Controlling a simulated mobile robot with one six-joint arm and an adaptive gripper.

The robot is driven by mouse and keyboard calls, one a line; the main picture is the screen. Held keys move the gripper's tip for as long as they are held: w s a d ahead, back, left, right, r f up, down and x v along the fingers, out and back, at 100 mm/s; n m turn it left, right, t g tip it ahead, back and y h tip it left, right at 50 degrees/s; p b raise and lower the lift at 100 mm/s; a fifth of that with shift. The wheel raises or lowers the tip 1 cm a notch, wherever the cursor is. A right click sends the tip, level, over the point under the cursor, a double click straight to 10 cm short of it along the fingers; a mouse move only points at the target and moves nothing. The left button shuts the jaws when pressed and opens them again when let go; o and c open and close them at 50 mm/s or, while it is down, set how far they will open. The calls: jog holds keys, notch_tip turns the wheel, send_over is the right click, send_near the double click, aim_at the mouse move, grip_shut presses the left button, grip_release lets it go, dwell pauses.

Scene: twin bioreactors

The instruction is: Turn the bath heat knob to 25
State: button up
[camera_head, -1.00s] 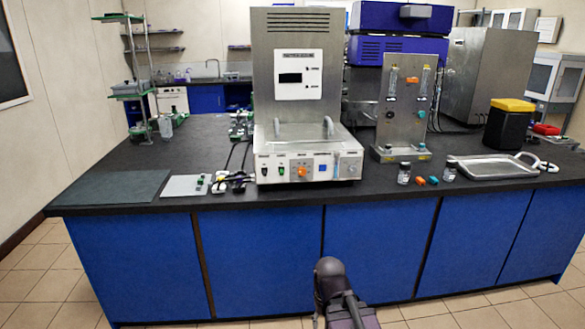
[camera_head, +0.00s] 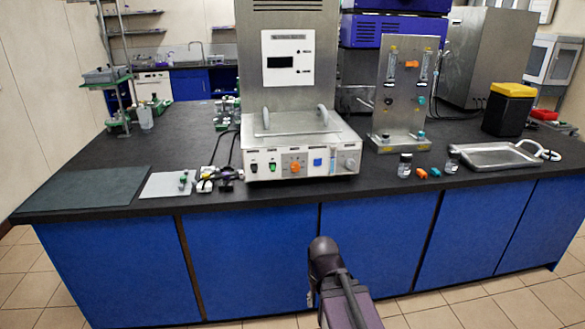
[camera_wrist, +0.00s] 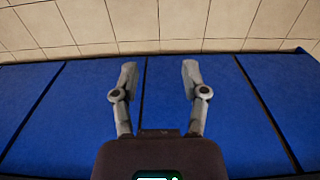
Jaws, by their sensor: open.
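The bath unit (camera_head: 301,149) is a low silver box on the black bench, with a lid with two handles and a tall back panel holding a small display. Its front carries an orange knob (camera_head: 295,167), a blue square part, a grey knob (camera_head: 350,163) and dark and green switches. I cannot tell which knob sets the bath heat, and any markings are too small to read. My gripper (camera_wrist: 156,80) is open and empty in the wrist view, its two fingers apart in front of the blue cabinet doors. In the head view my arm is below the bench top, apart from the bath.
Left of the bath lie a white plate (camera_head: 168,184), small clamps and a dark mat (camera_head: 85,188). To the right stand a metal valve panel (camera_head: 405,85), small jars, a steel tray (camera_head: 498,155) and a yellow-lidded black container (camera_head: 509,109). Floor shows in front of the bench.

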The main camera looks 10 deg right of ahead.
jog(key=shift+d, duration=0.1)
jog(key=o, duration=0.4)
jog(key=shift+d, duration=0.1)
jog(key=w+d+r+n+t+h, duration=0.35)
jog(key=w+d+h, duration=0.25)
jog(key=w+d, duration=0.35)
jog(key=w+d+r+n+t+h, duration=0.3)
jog(key=w+r+n+t+h, duration=0.1)
jog(key=w+r+n+t, duration=0.55)
jog(key=w+a+r+n+t+y, duration=0.2)
jog(key=w+a+n+y, duration=0.3)
jog(key=n, duration=0.7)
jog(key=w+a+r+n+t+y+b, duration=0.1)
jog(key=w+a+n+y, duration=0.4)
jog(key=n, duration=0.8)
jog(key=shift+w+a+r+t, duration=0.6)
jog(key=shift+w+a+t, duration=0.45)
jog(key=shift+w, duration=0.2)
